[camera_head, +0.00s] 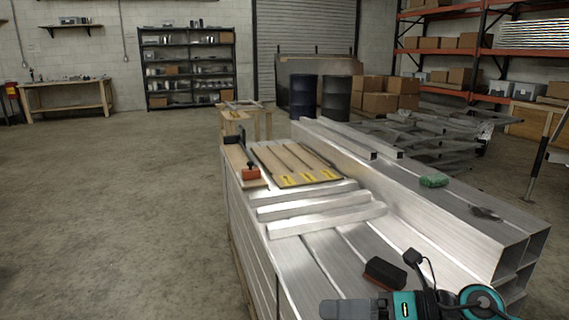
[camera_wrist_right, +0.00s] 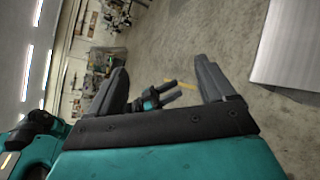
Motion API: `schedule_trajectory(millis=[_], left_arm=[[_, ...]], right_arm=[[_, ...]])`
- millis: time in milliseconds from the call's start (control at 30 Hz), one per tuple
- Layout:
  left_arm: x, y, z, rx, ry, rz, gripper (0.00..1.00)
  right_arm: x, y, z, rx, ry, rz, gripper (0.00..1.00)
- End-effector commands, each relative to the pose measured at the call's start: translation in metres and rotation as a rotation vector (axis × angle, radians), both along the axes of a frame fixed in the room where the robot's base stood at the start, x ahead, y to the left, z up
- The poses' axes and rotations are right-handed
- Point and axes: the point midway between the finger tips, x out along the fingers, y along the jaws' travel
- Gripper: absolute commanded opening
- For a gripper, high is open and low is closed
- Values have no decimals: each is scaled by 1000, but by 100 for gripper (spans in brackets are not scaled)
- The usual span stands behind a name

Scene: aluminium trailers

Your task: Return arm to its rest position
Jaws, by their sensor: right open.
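My right gripper (camera_head: 343,309) shows at the bottom edge of the head view, over the near end of the aluminium stack, with its grey fingers pointing left. In the right wrist view the right gripper (camera_wrist_right: 164,72) has its two dark fingers wide apart, with nothing held between them. Beyond them, a smaller teal and black gripper, my left one (camera_wrist_right: 158,98), shows over the floor. It is too small to tell whether its jaws are open. The left arm does not show in the head view.
The concrete floor (camera_head: 110,210) to the left is clear. Shelves and barrels stand far back.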

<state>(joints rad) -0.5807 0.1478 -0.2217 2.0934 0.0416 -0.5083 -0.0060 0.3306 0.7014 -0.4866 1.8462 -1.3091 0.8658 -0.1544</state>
Motion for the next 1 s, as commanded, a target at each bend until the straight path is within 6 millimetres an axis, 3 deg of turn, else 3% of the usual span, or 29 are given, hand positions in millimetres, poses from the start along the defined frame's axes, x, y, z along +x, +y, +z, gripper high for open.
schedule_trajectory(millis=[33, 100, 167, 267, 367, 467, 600, 733, 767, 800, 1000], left_arm=[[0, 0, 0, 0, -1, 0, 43], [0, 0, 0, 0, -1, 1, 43], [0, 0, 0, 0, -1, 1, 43], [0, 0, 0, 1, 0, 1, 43], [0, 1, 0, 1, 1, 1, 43], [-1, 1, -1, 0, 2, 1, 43], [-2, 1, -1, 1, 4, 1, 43], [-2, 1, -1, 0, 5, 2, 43], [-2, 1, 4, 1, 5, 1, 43], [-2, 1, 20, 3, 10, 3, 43], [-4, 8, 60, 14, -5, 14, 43]], right_arm=[[-7, 15, 7, 184, 90, -62, 83], [-8, 21, 19, 424, 225, -178, 83], [-5, 17, 21, 616, 360, -293, 83], [0, -2, 7, 901, 616, -513, 83], [-4, -26, -31, 1133, 895, -754, 83], [-22, -45, -80, 1297, 1168, -984, 83], [-65, -55, -143, 1434, 1516, -1258, 83], [-114, -50, -188, 1493, 1805, -1468, 83], [-122, -49, -189, 1500, 1852, -1498, 83], [-117, -52, -170, 1498, 1823, -1486, 83], [-119, -61, -136, 1501, 1792, -1502, 83]])
